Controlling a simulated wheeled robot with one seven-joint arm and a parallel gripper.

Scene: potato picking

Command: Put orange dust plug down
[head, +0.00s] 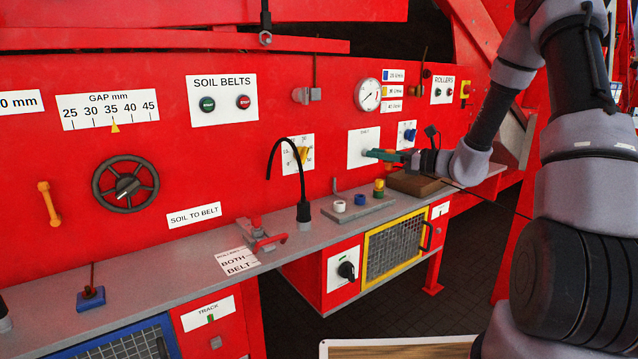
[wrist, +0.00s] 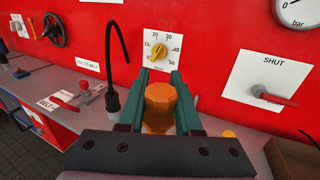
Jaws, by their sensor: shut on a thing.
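The orange dust plug (wrist: 160,108) is between the two teal fingers of my gripper (wrist: 160,80) in the wrist view. The fingers touch it on both sides. In the head view my gripper (head: 374,154) is in front of the red panel, above the grey shelf, at the white plate with the lever.
A black hose (head: 272,155) arches up from the shelf left of the tray. A red lever (wrist: 272,97) sticks out from the SHUT plate. A red clamp (head: 262,234) sits farther left on the shelf.

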